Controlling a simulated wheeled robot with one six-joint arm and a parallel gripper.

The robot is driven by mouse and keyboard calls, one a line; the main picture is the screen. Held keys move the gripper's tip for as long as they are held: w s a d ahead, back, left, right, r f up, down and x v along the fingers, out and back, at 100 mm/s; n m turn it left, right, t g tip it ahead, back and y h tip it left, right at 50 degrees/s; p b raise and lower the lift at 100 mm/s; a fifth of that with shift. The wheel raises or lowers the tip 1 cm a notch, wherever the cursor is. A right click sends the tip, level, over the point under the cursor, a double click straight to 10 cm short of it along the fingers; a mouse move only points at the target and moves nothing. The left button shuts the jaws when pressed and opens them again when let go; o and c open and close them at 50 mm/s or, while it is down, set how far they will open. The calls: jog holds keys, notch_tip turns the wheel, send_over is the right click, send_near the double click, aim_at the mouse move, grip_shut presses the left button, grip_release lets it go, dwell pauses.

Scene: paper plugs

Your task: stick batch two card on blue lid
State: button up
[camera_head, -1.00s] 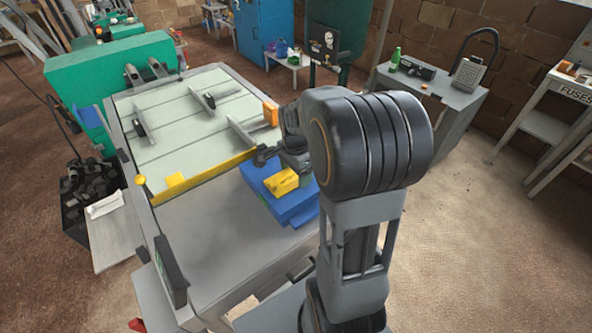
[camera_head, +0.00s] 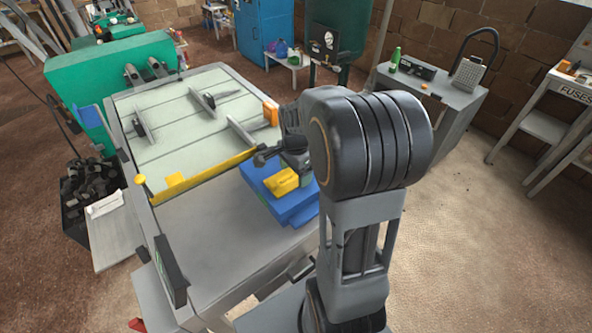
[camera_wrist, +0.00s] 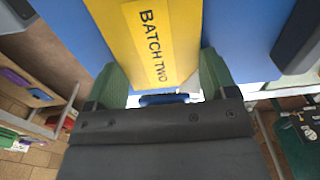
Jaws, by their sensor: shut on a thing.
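The yellow card (camera_wrist: 150,40) fills the upper middle of the wrist view and reads BATCH TWO. In the head view the yellow card (camera_head: 284,181) shows over the blue lid (camera_head: 257,176) at the table's right edge. The blue lid also shows behind the card in the wrist view (camera_wrist: 245,35). My gripper (camera_wrist: 165,88) is shut on the card, a green finger pad at each side of it. Whether the card touches the lid is hard to tell. My arm hides part of the lid's right side in the head view.
The grey table (camera_head: 205,225) is bare in front. A yellow bar (camera_head: 205,172) runs across it, with pale panels and clamps behind. An orange block (camera_head: 271,113) stands at the back right corner. A black crate (camera_head: 90,195) is on the floor at left.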

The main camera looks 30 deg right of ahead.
jog(key=shift+s+f, duration=0.1)
jog(key=shift+f, duration=0.05)
jog(key=o, duration=0.8)
notch_tip(320, 180, up, 14)
jog(key=shift+r, duration=0.1)
dwell(0.3)
jog(key=n+t, duration=0.2)
jog(key=n, duration=0.8)
send_over(291, 186)
notch_tip(291, 186, down, 4)
jog(key=s+a+n, duration=0.2)
jog(key=s+a+f+n+t, duration=0.1)
jog(key=s+a+n, duration=0.1)
jog(key=s+a, duration=0.1)
jog(key=s+a+n+t, duration=0.1)
jog(key=s+a+n, duration=0.1)
jog(key=shift+s+a+f+n, duration=0.2)
jog(key=shift+a+f+n, duration=0.05)
jog(key=shift+a+n, duration=0.05)
